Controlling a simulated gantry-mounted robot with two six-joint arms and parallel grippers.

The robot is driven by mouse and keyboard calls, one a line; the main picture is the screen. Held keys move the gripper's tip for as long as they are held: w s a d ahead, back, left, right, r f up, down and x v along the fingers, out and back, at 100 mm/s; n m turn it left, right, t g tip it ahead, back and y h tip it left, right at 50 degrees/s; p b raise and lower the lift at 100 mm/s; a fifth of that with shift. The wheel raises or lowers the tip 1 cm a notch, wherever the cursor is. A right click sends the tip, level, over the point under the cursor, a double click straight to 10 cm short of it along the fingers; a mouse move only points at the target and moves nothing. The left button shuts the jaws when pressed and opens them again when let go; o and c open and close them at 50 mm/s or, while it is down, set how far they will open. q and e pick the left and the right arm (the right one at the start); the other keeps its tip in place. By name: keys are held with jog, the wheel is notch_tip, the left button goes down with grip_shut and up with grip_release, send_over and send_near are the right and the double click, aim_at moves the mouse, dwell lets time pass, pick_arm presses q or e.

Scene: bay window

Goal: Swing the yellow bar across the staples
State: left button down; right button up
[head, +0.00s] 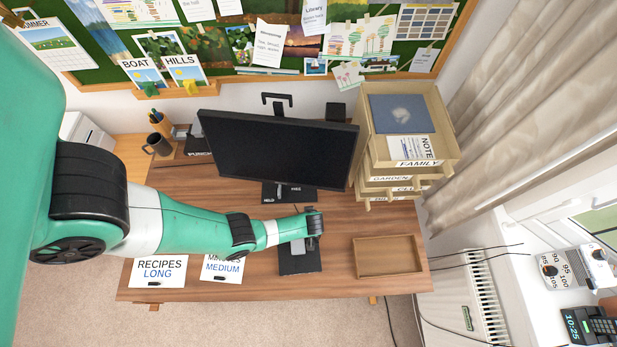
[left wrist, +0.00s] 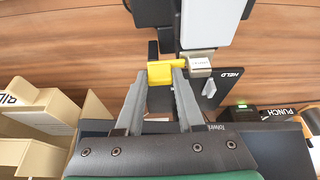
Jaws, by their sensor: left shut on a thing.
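The yellow bar (left wrist: 159,74) shows in the left wrist view, with its blocky end between my fingertips and a thin arm reaching right to a small pale labelled block (left wrist: 200,65). My left gripper (left wrist: 160,82) is shut on that blocky end. In the head view, my left gripper (head: 313,228) is low in front of the monitor stand and hides the bar. A black plate marked HELD (left wrist: 228,78) lies beside the pale block. The label on the block is too small to read, and I cannot make out the staples. My right gripper is in neither view.
The monitor (head: 275,150) stands close behind my gripper. A shallow wooden tray (head: 388,275) is to the right, below a drawer stack (head: 400,180). Two cards, RECIPES (head: 160,268) and MEDIUM (head: 222,266), lie at the front left. The desk between gripper and tray is clear.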

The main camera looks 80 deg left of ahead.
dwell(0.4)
pick_arm(q)
jog(key=c, duration=0.5)
grip_release()
jog(key=shift+f, duration=0.1)
